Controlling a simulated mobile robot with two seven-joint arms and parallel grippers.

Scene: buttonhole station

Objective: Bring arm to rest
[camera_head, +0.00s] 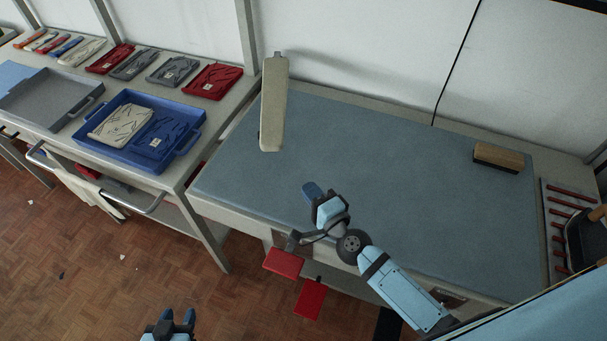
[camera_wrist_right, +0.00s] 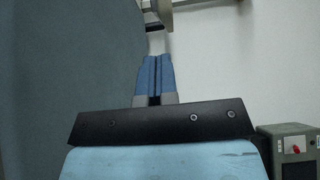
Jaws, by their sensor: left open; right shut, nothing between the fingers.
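My right gripper (camera_head: 311,189) reaches in from the lower right over the front part of the blue-grey table mat (camera_head: 400,150). Its blue fingers are shut with nothing between them. The shut fingers also show in the right wrist view (camera_wrist_right: 154,76), in front of a dark surface and a pale wall. My left gripper (camera_head: 178,317) is at the bottom edge of the head view, above the wooden floor. Its two fingers stand apart and it is empty. Most of the left arm is out of view.
A pale padded board (camera_head: 273,105) stands at the mat's back left. A wooden block (camera_head: 498,157) lies at the back right. An iron (camera_head: 588,238) is at the right edge. A blue tray (camera_head: 100,158) holding folded garments is on the left table. The mat's middle is clear.

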